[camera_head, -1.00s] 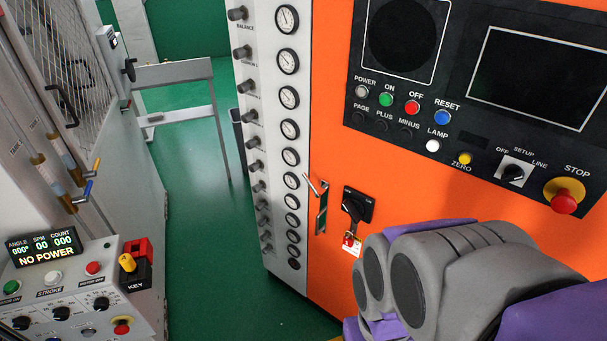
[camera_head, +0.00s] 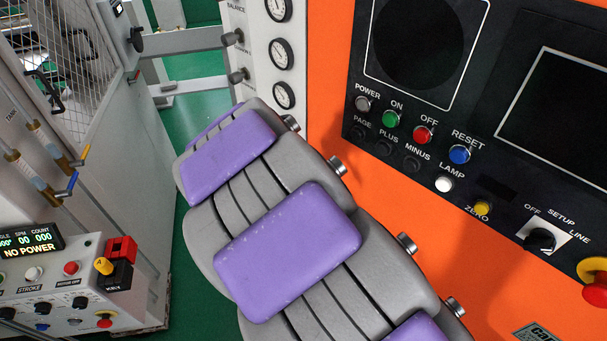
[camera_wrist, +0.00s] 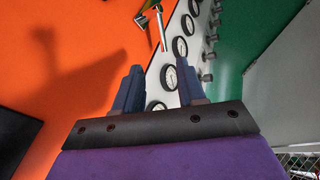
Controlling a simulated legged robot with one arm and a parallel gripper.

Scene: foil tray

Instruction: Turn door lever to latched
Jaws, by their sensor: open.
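The lever, a silver handle on a small plate (camera_wrist: 162,30), is on the orange cabinet face near its edge with the white gauge panel. It shows at the top of the wrist view, ahead of my gripper (camera_wrist: 160,74). The two dark blue fingers are apart, with nothing between them and a visible gap to the lever. In the head view, my grey and purple arm hides the lever and its surroundings. Whether the lever is latched cannot be told.
The orange cabinet (camera_head: 330,75) carries a black control panel with coloured buttons (camera_head: 422,134) and a red stop knob (camera_head: 597,288). Round gauges (camera_head: 281,54) line the white panel. A control box (camera_head: 45,285) and mesh guard (camera_head: 75,50) stand left. Green floor (camera_head: 190,120) lies between.

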